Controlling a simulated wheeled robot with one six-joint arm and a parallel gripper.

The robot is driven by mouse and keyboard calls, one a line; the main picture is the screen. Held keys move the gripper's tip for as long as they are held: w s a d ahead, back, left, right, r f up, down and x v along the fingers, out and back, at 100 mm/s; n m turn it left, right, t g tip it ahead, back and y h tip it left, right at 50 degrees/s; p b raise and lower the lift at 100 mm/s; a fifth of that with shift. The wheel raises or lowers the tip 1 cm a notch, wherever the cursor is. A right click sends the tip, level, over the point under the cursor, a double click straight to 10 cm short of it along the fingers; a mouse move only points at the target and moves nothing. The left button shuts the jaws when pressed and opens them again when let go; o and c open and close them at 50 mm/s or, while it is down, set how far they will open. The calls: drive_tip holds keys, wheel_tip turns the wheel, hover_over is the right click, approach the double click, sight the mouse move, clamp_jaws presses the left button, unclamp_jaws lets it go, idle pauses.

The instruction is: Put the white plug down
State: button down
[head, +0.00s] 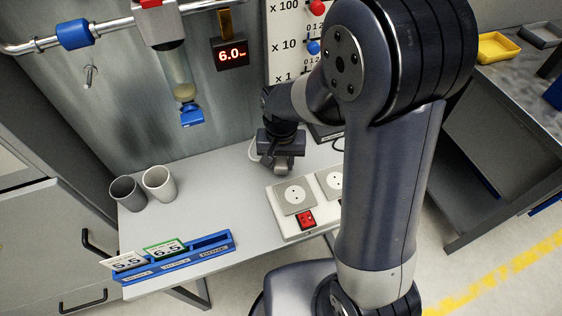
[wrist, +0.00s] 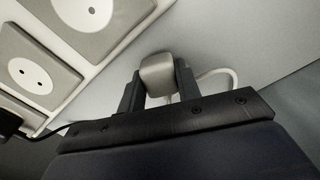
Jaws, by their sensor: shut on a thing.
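The white plug (wrist: 157,72) is between the two dark fingers of my gripper (wrist: 158,90) in the wrist view. The fingers are shut on its sides, and its white cable (wrist: 218,73) curves off to the right. In the head view my gripper (head: 283,166) points down over the grey bench (head: 215,195), behind the socket block. Whether the plug touches the bench is unclear. The white socket block (head: 276,212) has grey socket plates and a red switch (head: 306,219). In the wrist view the block (wrist: 103,62) is left of the plug, apart from it.
Two cups, dark grey (head: 127,193) and light grey (head: 159,184), stand at the bench's left. A blue rack (head: 205,255) with number cards lies along the front edge. A dark cord (wrist: 52,133) runs near the socket block. The bench between cups and block is clear.

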sight(281, 162)
drive_tip(key=shift+f, duration=0.25)
drive_tip(key=shift+f+b, duration=0.45)
drive_tip(key=shift+f, duration=0.1)
drive_tip(key=c, duration=1)
unclamp_jaws()
drive_tip(key=shift+r+p, duration=0.4)
drive_tip(key=shift+r, duration=0.05)
wheel_tip(281, 162, up, 12)
drive_tip(key=shift+r+p, duration=0.15)
drive_tip(key=shift+p, duration=0.3)
